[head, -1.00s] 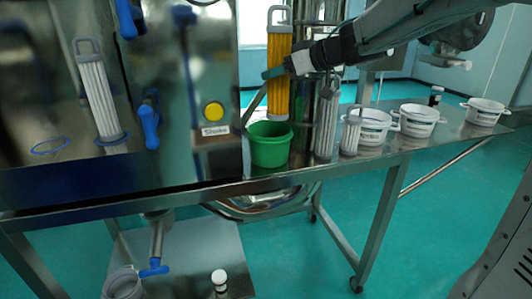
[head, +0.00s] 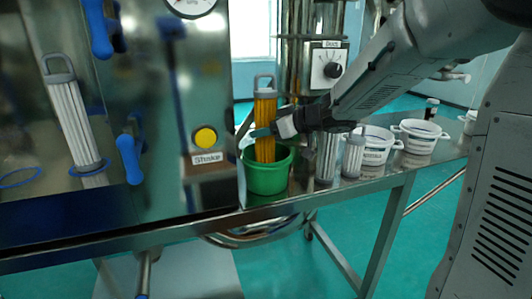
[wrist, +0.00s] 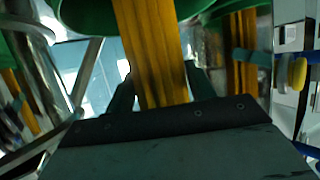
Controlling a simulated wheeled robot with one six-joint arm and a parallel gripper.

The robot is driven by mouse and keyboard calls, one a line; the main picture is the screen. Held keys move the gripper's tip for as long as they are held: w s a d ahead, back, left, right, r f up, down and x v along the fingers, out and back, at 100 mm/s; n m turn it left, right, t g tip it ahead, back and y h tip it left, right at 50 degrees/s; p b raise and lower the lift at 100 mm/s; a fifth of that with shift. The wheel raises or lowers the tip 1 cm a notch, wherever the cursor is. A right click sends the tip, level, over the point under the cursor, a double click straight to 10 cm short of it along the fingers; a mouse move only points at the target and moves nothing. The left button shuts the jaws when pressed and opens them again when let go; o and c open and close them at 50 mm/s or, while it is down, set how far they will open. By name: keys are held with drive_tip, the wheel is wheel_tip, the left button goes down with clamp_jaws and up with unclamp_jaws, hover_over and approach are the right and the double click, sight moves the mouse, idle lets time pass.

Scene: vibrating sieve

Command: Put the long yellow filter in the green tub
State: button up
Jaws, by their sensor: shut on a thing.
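The long yellow filter (head: 265,120), with a grey loop handle on top, stands upright with its lower end inside the green tub (head: 268,180). My gripper (head: 262,133) is shut on the filter at about its middle, coming from the right. The wrist view shows the yellow filter (wrist: 150,50) between my fingers (wrist: 158,88), with the green tub (wrist: 90,15) at the top edge. The filter's bottom is hidden by the tub wall, so I cannot tell whether it touches the tub floor.
White filters (head: 326,158) stand right of the tub, under my arm. White buckets (head: 374,146) stand further right on the metal table (head: 225,228). A steel cabinet with a yellow Shake button (head: 205,138) is on the left. A dial box (head: 328,68) is behind.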

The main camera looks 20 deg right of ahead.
sight(275, 143)
drive_tip(key=shift+f, duration=2.5)
drive_tip(key=o, duration=1.1)
drive_tip(key=shift+c, duration=0.2)
drive_tip(key=shift+s+d+r, duration=0.1)
drive_tip(key=shift+s+r, duration=0.05)
drive_tip(key=shift+r, duration=0.05)
drive_tip(key=v, duration=1.1)
drive_tip(key=shift+s+d, duration=0.2)
drive_tip(key=shift+s, duration=0.1)
